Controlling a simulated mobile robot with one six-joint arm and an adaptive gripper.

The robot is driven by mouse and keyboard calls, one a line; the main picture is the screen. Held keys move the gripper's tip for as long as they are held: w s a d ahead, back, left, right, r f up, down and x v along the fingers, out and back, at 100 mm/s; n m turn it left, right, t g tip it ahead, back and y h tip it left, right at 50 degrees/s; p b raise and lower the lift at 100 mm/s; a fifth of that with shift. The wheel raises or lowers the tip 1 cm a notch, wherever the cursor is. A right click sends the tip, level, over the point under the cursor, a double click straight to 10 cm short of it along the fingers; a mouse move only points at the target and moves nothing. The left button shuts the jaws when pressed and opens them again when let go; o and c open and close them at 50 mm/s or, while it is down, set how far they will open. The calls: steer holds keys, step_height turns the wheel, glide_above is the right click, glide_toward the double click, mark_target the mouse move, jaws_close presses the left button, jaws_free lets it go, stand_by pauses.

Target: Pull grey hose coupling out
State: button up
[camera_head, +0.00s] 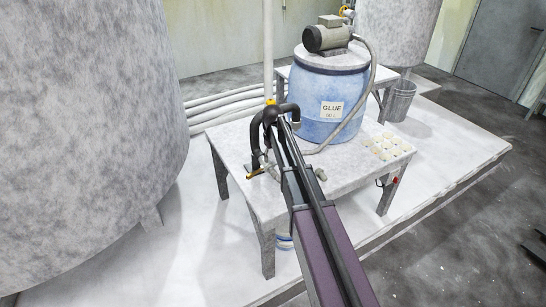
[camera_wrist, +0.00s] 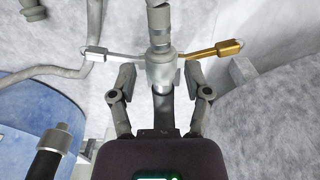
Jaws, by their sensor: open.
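The grey hose coupling (camera_wrist: 161,73) is in the upper middle of the wrist view, with a ribbed grey end piece (camera_wrist: 158,22) above it. A silver lever (camera_wrist: 100,53) sticks out to its left and a brass lever (camera_wrist: 214,50) to its right; both point outward. My gripper (camera_wrist: 160,88) is open, one finger on each side of the coupling's lower part. A gap shows beside each finger. In the head view the brass lever (camera_head: 254,175) shows near the table's left edge; my arm and a dark curved tube largely hide the coupling and my fingers.
The table (camera_head: 236,147) carries white cups (camera_head: 383,148) and a small grey piece (camera_head: 320,174). A blue glue barrel (camera_head: 342,95) with a pump (camera_head: 327,37) stands behind. A grey hose (camera_head: 371,75) runs down it. A large tank (camera_head: 85,120) stands at left.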

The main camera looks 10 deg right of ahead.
mark_target(273, 171)
step_height(273, 171, down, 8)
steer(key=b, duration=0.7)
steer(key=shift+r, duration=0.25)
jaws_close()
steer(key=shift+s+d+r, duration=0.1)
steer(key=shift+s, duration=0.25)
steer(key=shift+s+d, duration=0.25)
steer(key=shift+s, duration=0.5)
steer(key=shift+s+d, duration=0.3)
steer(key=shift+s, duration=0.5)
steer(key=shift+s+d, duration=0.25)
steer(key=shift+s, duration=0.5)
